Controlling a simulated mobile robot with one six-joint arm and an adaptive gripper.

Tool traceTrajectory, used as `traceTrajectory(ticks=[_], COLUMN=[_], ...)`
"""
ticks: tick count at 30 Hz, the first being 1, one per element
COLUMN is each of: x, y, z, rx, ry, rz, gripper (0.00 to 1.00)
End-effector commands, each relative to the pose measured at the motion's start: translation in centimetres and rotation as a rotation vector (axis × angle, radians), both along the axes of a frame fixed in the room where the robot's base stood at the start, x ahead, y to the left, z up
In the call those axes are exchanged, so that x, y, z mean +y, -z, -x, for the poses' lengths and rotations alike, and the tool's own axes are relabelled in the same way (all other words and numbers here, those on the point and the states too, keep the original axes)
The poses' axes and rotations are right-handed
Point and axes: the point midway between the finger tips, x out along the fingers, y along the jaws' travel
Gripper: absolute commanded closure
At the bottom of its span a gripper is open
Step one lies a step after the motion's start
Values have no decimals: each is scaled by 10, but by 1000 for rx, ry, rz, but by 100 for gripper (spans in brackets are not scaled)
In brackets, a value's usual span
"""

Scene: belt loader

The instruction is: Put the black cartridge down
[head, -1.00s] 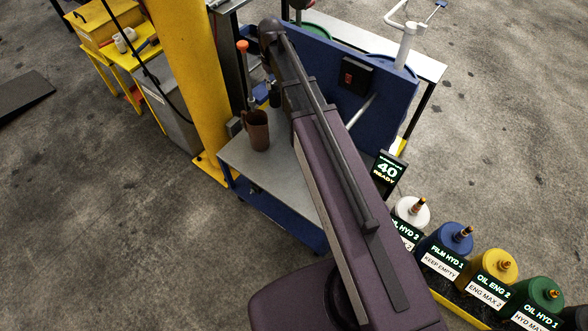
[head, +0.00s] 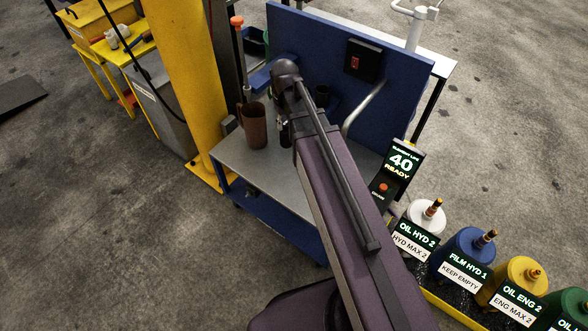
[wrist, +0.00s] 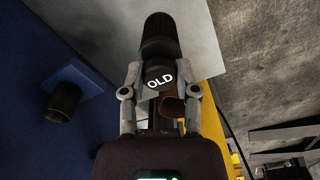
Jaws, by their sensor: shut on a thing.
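My gripper (wrist: 160,78) is shut on the black cartridge (wrist: 158,38), which bears a white "OLD" label. Its two fingers press the cartridge from both sides in the wrist view. In the head view my gripper (head: 284,124) hangs at the end of my arm over the grey cart top (head: 230,153), beside the brown cup. My arm partly hides it there, and I cannot tell whether the cartridge touches the cart top.
The brown cup (head: 254,127) stands just left of my gripper. Behind is a blue panel (head: 400,75) with a black mounted cylinder (wrist: 62,98) and a bent grey pipe. A yellow post (head: 175,70) is at left. The sign "40 READY" (head: 402,165) and labelled containers stand at right.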

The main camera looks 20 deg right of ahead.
Motion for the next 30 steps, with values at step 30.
traceTrajectory(ticks=[30], x=[-8], y=[162], z=[97], rx=[0], ry=[55], rz=[0], gripper=[100])
